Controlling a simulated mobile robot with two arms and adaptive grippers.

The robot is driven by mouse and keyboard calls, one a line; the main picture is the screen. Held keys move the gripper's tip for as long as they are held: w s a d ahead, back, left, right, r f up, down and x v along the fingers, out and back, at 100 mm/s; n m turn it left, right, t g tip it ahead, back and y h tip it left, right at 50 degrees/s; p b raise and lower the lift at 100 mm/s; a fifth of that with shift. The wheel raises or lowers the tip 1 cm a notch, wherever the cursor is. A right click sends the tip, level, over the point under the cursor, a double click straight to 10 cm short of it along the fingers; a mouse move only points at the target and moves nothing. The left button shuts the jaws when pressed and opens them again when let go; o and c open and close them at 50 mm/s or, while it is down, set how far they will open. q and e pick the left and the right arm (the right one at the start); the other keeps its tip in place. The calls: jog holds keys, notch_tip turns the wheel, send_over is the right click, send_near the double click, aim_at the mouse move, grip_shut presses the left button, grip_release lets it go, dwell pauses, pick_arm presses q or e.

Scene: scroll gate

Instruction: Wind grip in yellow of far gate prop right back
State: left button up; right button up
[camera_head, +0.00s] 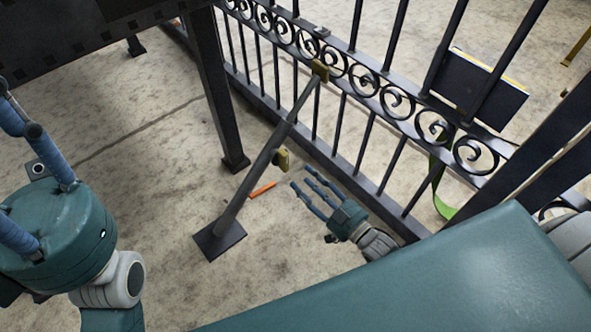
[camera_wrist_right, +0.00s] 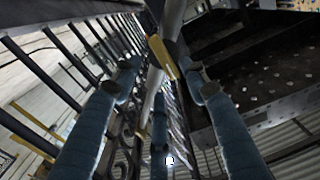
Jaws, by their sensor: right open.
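The gate prop (camera_head: 245,188) is a dark bar slanting from a floor plate (camera_head: 219,239) up to a yellow bracket on the scroll gate (camera_head: 392,100). A yellow grip (camera_head: 282,159) sits partway along the prop. In the right wrist view the yellow grip (camera_wrist_right: 163,57) and the prop (camera_wrist_right: 172,18) show ahead, between and beyond the fingers. My right gripper (camera_head: 304,180) is open and empty, just right of and below the grip, apart from it. My left gripper (camera_head: 38,150) is at the left edge, cut off; whether it is open or shut is unclear.
An orange stick (camera_head: 262,190) lies on the floor between the prop and my right gripper. A dark post (camera_head: 217,90) stands left of the prop. A dark panel (camera_head: 478,88) and a green strap (camera_head: 442,190) are at the gate's right.

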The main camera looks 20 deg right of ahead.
jog(key=shift+v, duration=1.5)
jog(key=shift+r, duration=0.1)
